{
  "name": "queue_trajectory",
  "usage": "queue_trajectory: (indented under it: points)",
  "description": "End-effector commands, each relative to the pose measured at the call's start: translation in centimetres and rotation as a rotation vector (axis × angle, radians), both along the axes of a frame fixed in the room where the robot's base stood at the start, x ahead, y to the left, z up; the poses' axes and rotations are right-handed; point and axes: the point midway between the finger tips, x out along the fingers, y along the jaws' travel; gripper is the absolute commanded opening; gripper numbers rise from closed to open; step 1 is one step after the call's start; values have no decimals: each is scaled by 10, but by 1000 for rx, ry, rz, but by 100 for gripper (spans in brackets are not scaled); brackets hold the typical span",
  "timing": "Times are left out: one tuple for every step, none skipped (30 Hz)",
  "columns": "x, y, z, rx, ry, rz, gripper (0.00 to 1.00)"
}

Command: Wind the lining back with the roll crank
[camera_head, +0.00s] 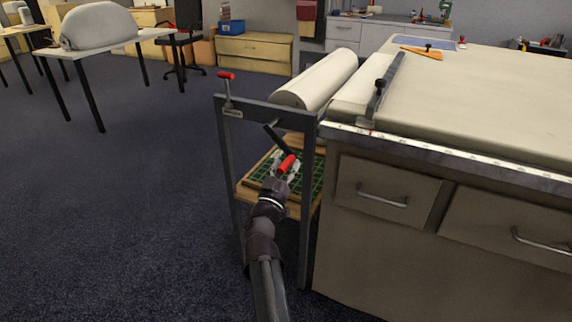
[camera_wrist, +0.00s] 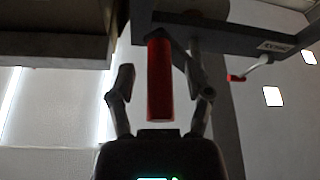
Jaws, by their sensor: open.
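The roll crank is a dark arm (camera_head: 277,138) with a red handle (camera_head: 287,164) on the end of the roll stand (camera_head: 308,180). My gripper (camera_head: 282,178) is at this handle. In the wrist view the red handle (camera_wrist: 160,85) stands between my two open fingers (camera_wrist: 157,82), with a gap visible on each side. The pale lining roll (camera_head: 317,80) lies across the top of the stand. Pale lining (camera_head: 480,95) also covers the long table beside it.
A second, smaller red-knobbed lever (camera_head: 226,76) sits at the stand's left corner; the wrist view shows it too (camera_wrist: 237,78). A low shelf (camera_head: 249,196) holds a green mat (camera_head: 316,178). A drawer cabinet (camera_head: 385,196) stands right.

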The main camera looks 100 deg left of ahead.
Motion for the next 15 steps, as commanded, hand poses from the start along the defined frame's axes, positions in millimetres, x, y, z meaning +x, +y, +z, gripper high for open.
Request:
queue_trajectory:
  points:
    - [0, 0, 0, 0, 0, 0, 65]
    - [0, 0, 0, 0, 0, 0, 65]
    - [0, 0, 0, 0, 0, 0, 65]
    - [0, 0, 0, 0, 0, 0, 56]
    - [0, 0, 0, 0, 0, 0, 47]
    - [0, 0, 0, 0, 0, 0, 35]
    - [0, 0, 0, 0, 0, 0, 26]
    - [0, 0, 0, 0, 0, 0, 17]
    - [0, 0, 0, 0, 0, -1, 6]
    - [0, 0, 0, 0, 0, -1, 0]
    - [0, 0, 0, 0, 0, -1, 0]
    - [0, 0, 0, 0, 0, -1, 0]
    - [0, 0, 0, 0, 0, -1, 0]
    - [0, 0, 0, 0, 0, -1, 0]
    - [0, 0, 0, 0, -1, 0, 0]
